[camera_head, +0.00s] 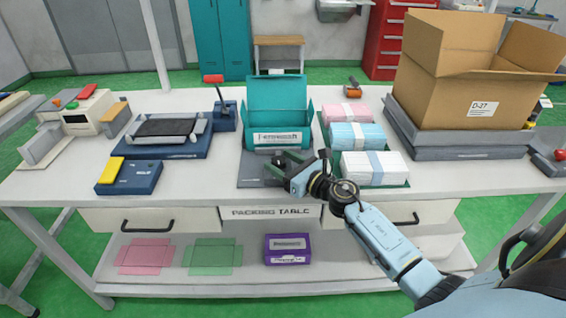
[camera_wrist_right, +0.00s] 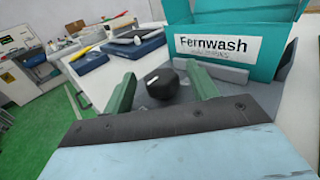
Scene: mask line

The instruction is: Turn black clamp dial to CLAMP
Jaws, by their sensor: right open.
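The black clamp dial (camera_wrist_right: 161,84) is a faceted dark knob with a small white mark on it. It sits on a dark grey base plate (camera_head: 252,173) in front of the teal box (camera_head: 278,100), which is labelled Fernwash. My right gripper (camera_wrist_right: 160,74) is open, with its green fingers on either side of the dial and visible gaps between. In the head view the right gripper (camera_head: 297,166) covers most of the dial. I cannot read any CLAMP lettering. My left gripper is not in view.
Stacks of pink, blue and white packs (camera_head: 372,168) stand close right of the gripper. A large cardboard box (camera_head: 445,75) is at the right. A blue block with a yellow top (camera_head: 128,178) and a dark tray device (camera_head: 165,130) are at the left.

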